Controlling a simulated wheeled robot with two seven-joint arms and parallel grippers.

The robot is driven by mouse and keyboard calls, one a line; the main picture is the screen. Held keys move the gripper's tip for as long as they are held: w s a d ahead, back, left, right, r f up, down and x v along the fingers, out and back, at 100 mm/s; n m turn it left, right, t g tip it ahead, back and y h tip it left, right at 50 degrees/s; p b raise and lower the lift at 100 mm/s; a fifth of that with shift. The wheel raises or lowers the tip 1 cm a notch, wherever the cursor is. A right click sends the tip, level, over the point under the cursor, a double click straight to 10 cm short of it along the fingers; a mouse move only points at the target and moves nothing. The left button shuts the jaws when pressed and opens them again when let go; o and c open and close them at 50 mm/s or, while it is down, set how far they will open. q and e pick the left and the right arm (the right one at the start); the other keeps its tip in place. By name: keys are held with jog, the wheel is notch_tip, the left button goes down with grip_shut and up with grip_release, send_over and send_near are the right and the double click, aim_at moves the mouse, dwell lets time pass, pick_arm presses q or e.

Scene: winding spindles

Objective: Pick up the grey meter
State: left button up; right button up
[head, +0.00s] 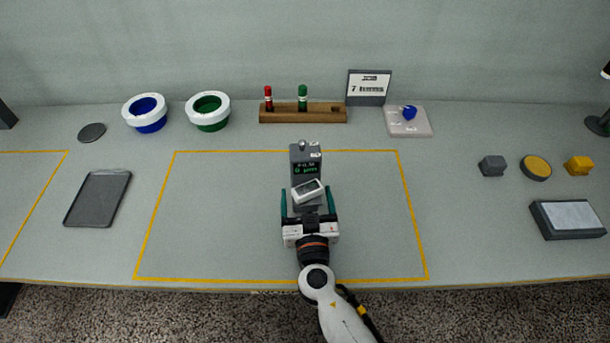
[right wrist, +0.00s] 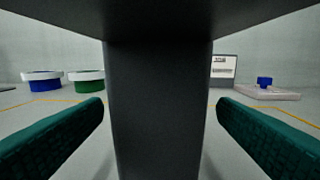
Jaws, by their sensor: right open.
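The grey meter (head: 305,158) stands upright inside the yellow-outlined area, with a small dark display showing green and white characters. A tilted white plate (head: 308,190) shows at its near side, above my right gripper. My right gripper (head: 307,192) is open, with one teal finger on each side of the meter's near part. In the right wrist view the meter's dark grey body (right wrist: 158,110) rises between the two fingers, under a wide dark overhang. I cannot tell whether either finger touches it. My left gripper is not in view.
Behind are a blue-lined bowl (head: 146,113), a green-lined bowl (head: 208,111), a wooden rack (head: 330,113) with red and green spindles, a sign (head: 369,87) and a pale pad (head: 420,125). A dark tray (head: 98,199) lies left; small blocks and a grey box (head: 567,220) lie right.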

aim_at(304, 153)
jog(key=w, duration=0.1)
jog(key=w+p, duration=0.1)
jog(key=w, duration=0.2)
jog(key=shift+w+a+f+p, duration=0.1)
jog(key=shift+w+a+p, duration=0.15)
jog(key=shift+w+p, duration=0.15)
jog(key=shift+s, duration=0.1)
jog(key=shift+c, duration=1.1)
jog(key=c, duration=1.1)
notch_tip(304, 153, up, 10)
jog(key=p, duration=0.6)
pick_arm(q)
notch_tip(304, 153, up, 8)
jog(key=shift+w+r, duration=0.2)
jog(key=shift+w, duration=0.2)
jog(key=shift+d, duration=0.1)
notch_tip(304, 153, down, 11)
jog(key=b, duration=1)
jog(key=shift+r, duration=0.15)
pick_arm(e)
notch_tip(304, 153, down, 9)
jog(key=shift+r, duration=0.1)
pick_arm(q)
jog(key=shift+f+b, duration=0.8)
jog(key=shift+b, duration=0.25)
pick_arm(e)
jog(key=shift+f, duration=0.55)
